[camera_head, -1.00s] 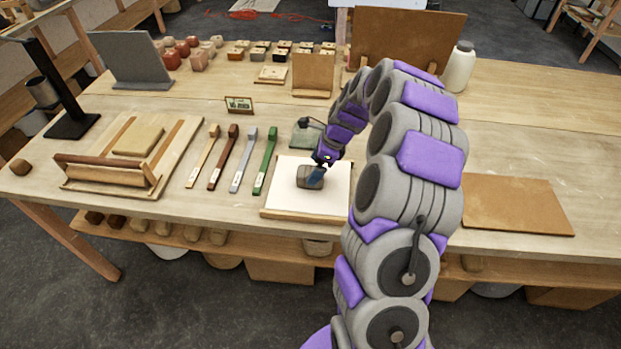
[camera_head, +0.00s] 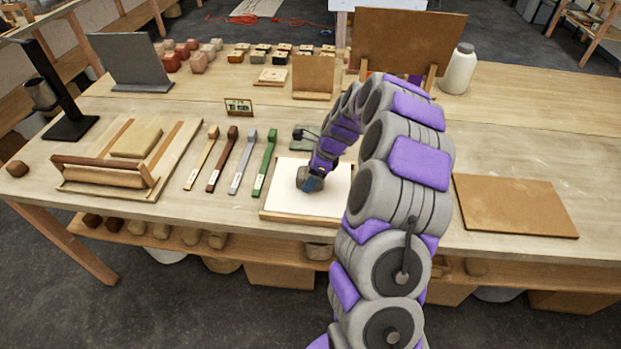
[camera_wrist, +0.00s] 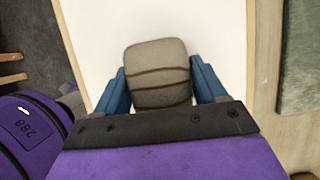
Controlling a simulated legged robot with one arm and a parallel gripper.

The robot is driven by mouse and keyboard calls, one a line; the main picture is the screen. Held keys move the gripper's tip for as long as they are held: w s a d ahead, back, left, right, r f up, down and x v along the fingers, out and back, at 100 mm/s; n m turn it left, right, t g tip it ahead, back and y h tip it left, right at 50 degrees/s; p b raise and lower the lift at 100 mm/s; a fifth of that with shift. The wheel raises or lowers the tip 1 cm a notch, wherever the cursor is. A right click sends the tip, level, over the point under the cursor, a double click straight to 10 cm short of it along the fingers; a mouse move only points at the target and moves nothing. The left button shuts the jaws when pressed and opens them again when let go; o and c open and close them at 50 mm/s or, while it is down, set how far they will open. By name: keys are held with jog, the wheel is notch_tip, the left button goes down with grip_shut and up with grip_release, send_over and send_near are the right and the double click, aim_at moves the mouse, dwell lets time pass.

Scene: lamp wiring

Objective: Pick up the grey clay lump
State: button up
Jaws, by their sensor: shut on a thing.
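The grey clay lump (camera_wrist: 157,65) is a rounded block with dark grooves across it. In the head view the lump (camera_head: 304,173) shows over the white board (camera_head: 282,200), partly hidden by my gripper (camera_head: 311,183). In the wrist view my gripper (camera_wrist: 160,88) has its blue fingers on both sides of the lump, shut on it. I cannot tell whether the lump still touches the board.
Several coloured tool handles (camera_head: 228,162) lie left of the board. A wooden frame with a roller (camera_head: 105,174) is farther left. A brown board (camera_head: 514,206) lies at the right. Bare tabletop lies between handles and white board.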

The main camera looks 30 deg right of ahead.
jog(key=c, duration=0.9)
